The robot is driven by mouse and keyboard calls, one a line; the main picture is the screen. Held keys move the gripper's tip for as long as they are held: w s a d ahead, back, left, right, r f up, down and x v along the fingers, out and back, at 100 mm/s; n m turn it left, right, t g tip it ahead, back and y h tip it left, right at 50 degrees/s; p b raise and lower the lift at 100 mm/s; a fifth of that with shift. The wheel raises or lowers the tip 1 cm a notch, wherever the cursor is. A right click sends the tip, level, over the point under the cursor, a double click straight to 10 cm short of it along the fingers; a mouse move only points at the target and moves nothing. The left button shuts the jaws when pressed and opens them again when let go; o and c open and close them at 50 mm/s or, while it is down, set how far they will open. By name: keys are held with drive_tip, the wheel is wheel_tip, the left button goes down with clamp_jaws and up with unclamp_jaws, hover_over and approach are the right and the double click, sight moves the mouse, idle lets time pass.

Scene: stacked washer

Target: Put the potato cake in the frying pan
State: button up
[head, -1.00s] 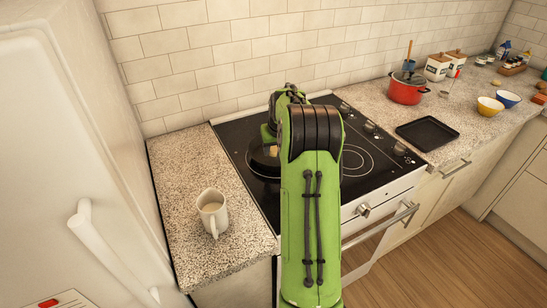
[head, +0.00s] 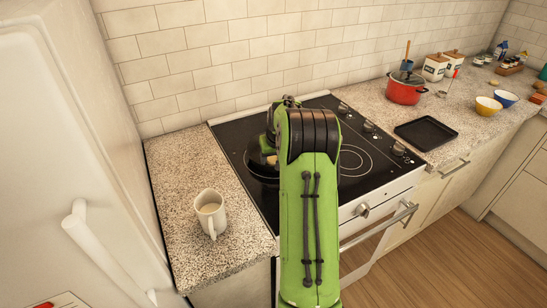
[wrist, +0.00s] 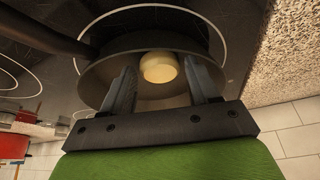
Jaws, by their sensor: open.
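The potato cake (wrist: 158,66) is a small pale-yellow round piece. In the wrist view it lies in the dark frying pan (wrist: 100,74), between and just beyond my gripper's fingers. My gripper (wrist: 164,88) is open, with a finger on each side of the cake; I cannot tell whether either finger touches it. In the head view the pan (head: 259,172) sits on the left part of the stove, largely hidden by my green arm. The cake (head: 271,160) shows only as a small light patch there.
The black stove (head: 240,140) has free burners at the right. A white mug (head: 210,213) stands on the left counter. A black tray (head: 426,133) and a red pot (head: 405,90) are on the right counter. A tiled wall closes the back.

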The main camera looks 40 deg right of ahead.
drive_tip(key=p+v, duration=0.2)
drive_tip(key=v, duration=1)
drive_tip(key=s+a+r+n, duration=0.15)
drive_tip(key=a+r, duration=0.25)
drive_tip(key=a, duration=0.5)
drive_tip(key=s+a+r+n, duration=0.1)
drive_tip(key=s+a+r, duration=0.15)
drive_tip(key=a, duration=0.65)
drive_tip(key=s+a+f+n+t+y, duration=0.1)
drive_tip(key=s+a+n+y, duration=0.1)
drive_tip(key=s+a, duration=1.2)
drive_tip(key=s+n, duration=0.1)
drive_tip(key=s, duration=0.2)
drive_tip(key=shift+s+a+f+t, duration=0.2)
drive_tip(key=shift+s+a+t, duration=0.1)
drive_tip(key=shift+a+t, duration=0.1)
drive_tip(key=shift+n, duration=0.25)
drive_tip(key=shift+d+r, duration=0.1)
drive_tip(key=shift+r, duration=0.25)
